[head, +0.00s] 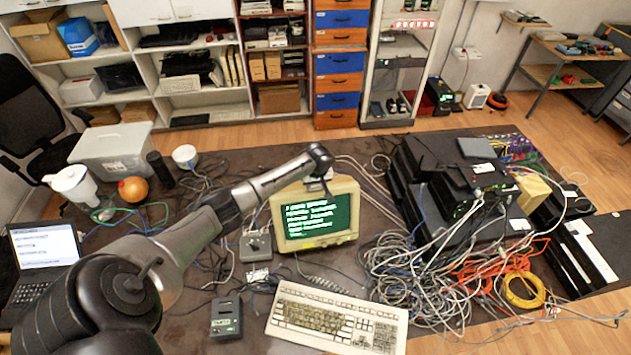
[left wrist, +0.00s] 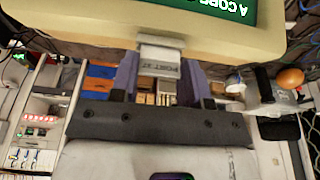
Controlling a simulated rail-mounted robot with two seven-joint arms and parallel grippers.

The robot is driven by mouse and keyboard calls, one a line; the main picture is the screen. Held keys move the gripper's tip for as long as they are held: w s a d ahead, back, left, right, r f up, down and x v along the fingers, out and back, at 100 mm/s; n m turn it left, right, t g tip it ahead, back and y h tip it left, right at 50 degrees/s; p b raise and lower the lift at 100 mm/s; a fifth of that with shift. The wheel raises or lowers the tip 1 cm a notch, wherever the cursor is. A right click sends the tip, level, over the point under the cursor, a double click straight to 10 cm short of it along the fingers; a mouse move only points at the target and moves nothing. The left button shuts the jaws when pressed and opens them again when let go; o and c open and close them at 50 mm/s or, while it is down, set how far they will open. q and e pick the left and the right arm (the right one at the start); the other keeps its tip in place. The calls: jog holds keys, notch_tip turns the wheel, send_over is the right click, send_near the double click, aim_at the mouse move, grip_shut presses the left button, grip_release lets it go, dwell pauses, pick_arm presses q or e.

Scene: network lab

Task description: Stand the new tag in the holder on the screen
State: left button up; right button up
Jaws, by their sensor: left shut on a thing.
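The screen is a beige monitor (head: 347,192) with green text, standing mid-desk; its casing edge (left wrist: 60,38) shows in the left wrist view. A small pale holder (left wrist: 161,41) sits at that edge. The new tag (left wrist: 160,65), a light grey plate with dark lettering that looks like "POINT", is between the fingers of my left gripper (left wrist: 160,82), which is shut on it. The tag meets the holder in this view; I cannot tell whether it is seated. In the head view my left gripper (head: 321,183) is just above the monitor's top, its fingertips small and dark. My right gripper is not in view.
A cream keyboard (head: 338,318) and a small dark box (head: 226,317) lie in front of the monitor. Tangled cables (head: 425,255) and stacked black network gear (head: 455,180) fill the right. A laptop (head: 42,262), white jug (head: 75,185) and orange ball (head: 133,189) stand left.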

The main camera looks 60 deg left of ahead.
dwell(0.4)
pick_arm(q)
jog(key=shift+f, duration=0.3)
dwell(0.5)
jog(key=shift+a, duration=0.15)
jog(key=shift+w+a+f+h+b, duration=0.1)
jog(key=shift+a+h+b, duration=0.05)
jog(key=shift+h+b, duration=0.3)
jog(key=o, duration=0.9)
jog(key=shift+o, duration=0.2)
